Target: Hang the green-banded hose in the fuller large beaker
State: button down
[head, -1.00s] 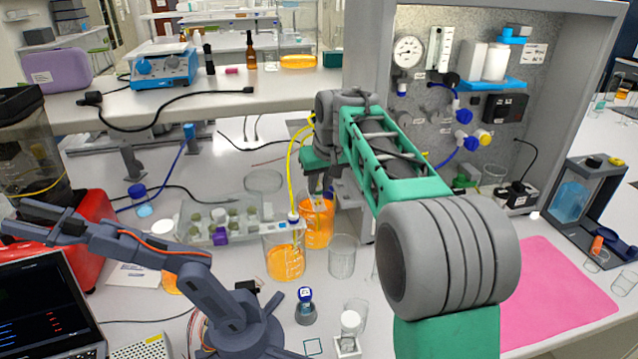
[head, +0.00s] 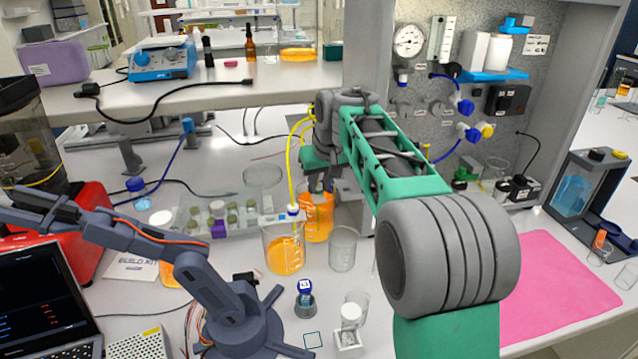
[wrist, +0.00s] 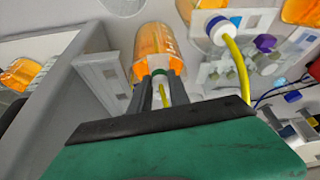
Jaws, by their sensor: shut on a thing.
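The back large beaker (head: 316,222) holds orange liquid to a higher level than the front large beaker (head: 284,256). A yellow hose with a blue band (head: 293,211) hangs at the front beaker's rim. My gripper (head: 319,187) is at the mouth of the back beaker, mostly hidden behind my arm in the head view. In the wrist view my gripper (wrist: 160,88) is shut on the green-banded hose (wrist: 163,93). Its green band shows between the fingertips, against the back beaker's mouth (wrist: 153,45). I cannot tell how deep its end sits.
An empty beaker (head: 342,249) stands just right of the front beaker. A rack of vials (head: 218,222) is to the left. A small dark robot arm (head: 185,270) stands at front left. A pink mat (head: 555,280) lies clear at the right. The shelf (head: 200,97) runs behind.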

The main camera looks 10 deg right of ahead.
jog(key=shift+f, duration=0.1)
jog(key=c, duration=1.1)
grip_release()
jog(key=shift+c, duration=0.2)
jog(key=v, duration=0.8)
